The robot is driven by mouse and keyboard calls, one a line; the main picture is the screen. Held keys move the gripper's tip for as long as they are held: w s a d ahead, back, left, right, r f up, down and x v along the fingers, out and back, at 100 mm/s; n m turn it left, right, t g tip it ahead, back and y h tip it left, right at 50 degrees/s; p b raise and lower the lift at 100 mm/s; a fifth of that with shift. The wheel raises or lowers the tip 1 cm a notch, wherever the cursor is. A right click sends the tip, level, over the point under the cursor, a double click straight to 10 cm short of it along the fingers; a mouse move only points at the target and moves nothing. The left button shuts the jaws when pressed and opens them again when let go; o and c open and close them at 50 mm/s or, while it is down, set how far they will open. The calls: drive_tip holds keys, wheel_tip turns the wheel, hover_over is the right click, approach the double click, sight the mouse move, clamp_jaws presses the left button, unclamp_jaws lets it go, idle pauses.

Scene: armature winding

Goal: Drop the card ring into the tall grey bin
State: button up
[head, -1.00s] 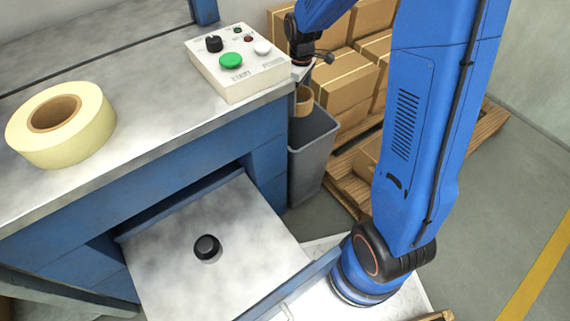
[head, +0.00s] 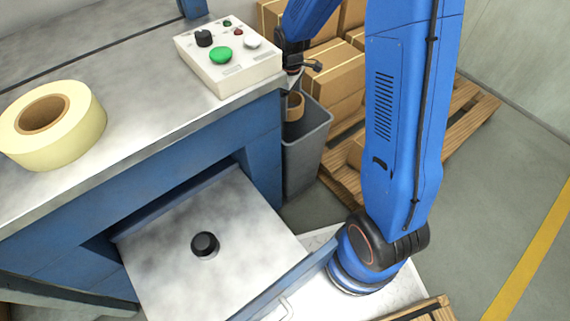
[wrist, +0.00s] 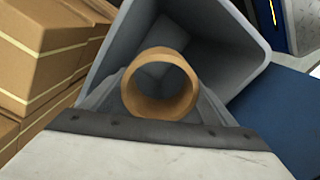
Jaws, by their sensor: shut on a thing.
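The card ring (head: 295,107) is a short brown cardboard tube. In the head view it shows at the mouth of the tall grey bin (head: 303,163), beside the bench corner. My gripper (head: 293,84) is above it, small and partly hidden by the bench and control box. In the wrist view my gripper (wrist: 160,106) is shut on the card ring (wrist: 160,110), whose open end faces the camera. The grey bin's inner wall (wrist: 218,30) surrounds the ring in that picture. I cannot tell exactly how far the ring is below the rim.
A control box (head: 225,60) with a green button stands on the metal bench (head: 150,110), close to my gripper. A cream tape roll (head: 75,135) lies at the left. Cardboard boxes (head: 335,65) on a wooden pallet (head: 455,125) stand behind and right of the bin.

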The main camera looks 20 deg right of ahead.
drive_tip(key=o, duration=1.1)
drive_tip(key=shift+r, duration=8.75)
